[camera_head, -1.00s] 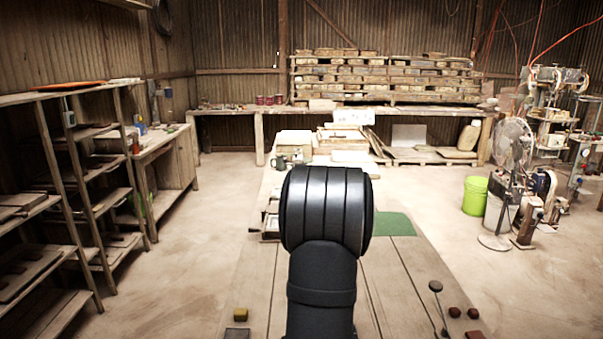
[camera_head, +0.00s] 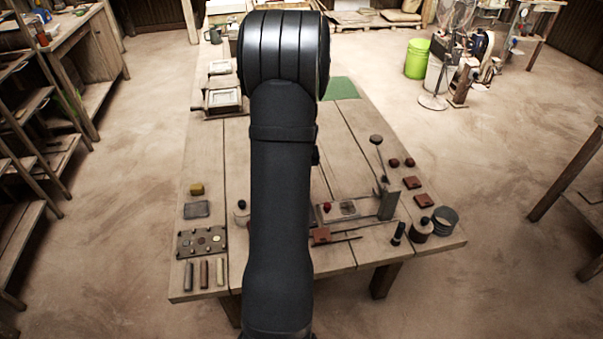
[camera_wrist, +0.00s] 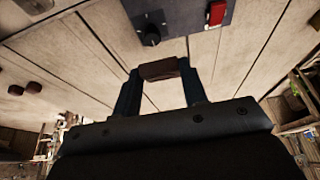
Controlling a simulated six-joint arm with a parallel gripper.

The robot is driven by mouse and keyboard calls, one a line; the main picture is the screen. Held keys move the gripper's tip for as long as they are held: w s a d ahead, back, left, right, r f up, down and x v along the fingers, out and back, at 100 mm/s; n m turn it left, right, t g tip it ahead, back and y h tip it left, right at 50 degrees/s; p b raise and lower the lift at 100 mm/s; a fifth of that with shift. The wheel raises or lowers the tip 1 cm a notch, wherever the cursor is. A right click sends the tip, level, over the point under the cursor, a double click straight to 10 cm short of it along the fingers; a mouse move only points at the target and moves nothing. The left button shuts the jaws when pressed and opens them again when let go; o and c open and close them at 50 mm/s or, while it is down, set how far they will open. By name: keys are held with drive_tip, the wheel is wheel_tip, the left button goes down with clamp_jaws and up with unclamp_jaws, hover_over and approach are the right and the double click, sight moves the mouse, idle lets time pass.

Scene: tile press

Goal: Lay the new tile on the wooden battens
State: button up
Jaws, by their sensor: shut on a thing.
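In the wrist view my gripper (camera_wrist: 160,78) is shut on a red-brown piece (camera_wrist: 158,69), which looks like the new tile seen edge-on. It is held between the two dark fingers above the plank table. In the head view my gripper and this piece are hidden behind my arm. Two thin strips (camera_head: 346,239) lie near the front of the table, with a red-brown tile (camera_head: 320,236) at their left end. I cannot tell if these strips are the wooden battens.
A grey panel with a black knob (camera_wrist: 150,36) and red switch (camera_wrist: 216,13) lies beyond the fingers. The lever press (camera_head: 388,204) stands right of my arm. A dark plate (camera_head: 201,242) lies at left.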

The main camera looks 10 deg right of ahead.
drive_tip(key=d, duration=0.7)
drive_tip(key=w+a+f, duration=0.2)
drive_tip(key=a, duration=0.1)
drive_tip(key=w+a+f, duration=0.2)
drive_tip(key=w+a, duration=0.1)
drive_tip(key=w+a+f, duration=0.2)
drive_tip(key=shift+w+a+f, duration=0.25)
drive_tip(key=shift+a, duration=0.15)
drive_tip(key=shift+f, duration=2)
drive_tip(key=shift+f, duration=0.1)
drive_tip(key=shift+f, duration=0.1)
drive_tip(key=o, duration=1.1)
drive_tip(key=shift+c, duration=0.2)
